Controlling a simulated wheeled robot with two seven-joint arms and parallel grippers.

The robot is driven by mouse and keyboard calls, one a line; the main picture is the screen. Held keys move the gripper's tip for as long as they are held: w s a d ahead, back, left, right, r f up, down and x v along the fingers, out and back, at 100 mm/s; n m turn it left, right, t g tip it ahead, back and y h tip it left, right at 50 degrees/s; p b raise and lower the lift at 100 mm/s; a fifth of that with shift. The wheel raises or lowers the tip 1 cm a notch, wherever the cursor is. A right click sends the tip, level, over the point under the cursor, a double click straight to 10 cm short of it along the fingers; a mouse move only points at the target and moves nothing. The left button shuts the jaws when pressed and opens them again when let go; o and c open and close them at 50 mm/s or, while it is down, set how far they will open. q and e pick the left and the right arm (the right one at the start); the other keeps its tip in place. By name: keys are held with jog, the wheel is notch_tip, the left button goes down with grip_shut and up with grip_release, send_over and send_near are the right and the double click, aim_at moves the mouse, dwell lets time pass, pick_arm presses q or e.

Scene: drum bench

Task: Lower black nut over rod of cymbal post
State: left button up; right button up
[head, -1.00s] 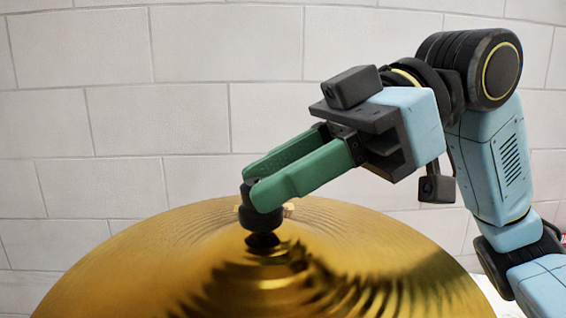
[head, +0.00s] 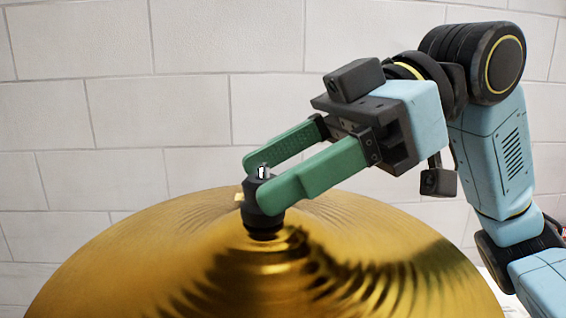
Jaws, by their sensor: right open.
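The black nut (head: 254,197) sits upright at the top of the gold cymbal (head: 130,262), over its centre. The silver tip of the post's rod (head: 263,172) sticks up out of the top of the nut. My right gripper (head: 262,180) is open, with its two green fingers apart around the nut. The near finger overlaps the nut's right side in the picture, so I cannot tell whether it touches. The lower part of the post is hidden by the nut and cymbal. My left gripper is not in view.
A small brass-coloured piece (head: 239,197) shows just left of the nut. The cymbal's wide surface fills the lower part of the view. A pale block wall (head: 110,110) stands behind. The space left of the gripper is clear.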

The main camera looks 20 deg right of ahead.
jog(key=b+v, duration=0.1)
jog(key=v, duration=1.2)
jog(key=shift+d, duration=0.15)
jog(key=shift+r, duration=0.1)
dwell(0.6)
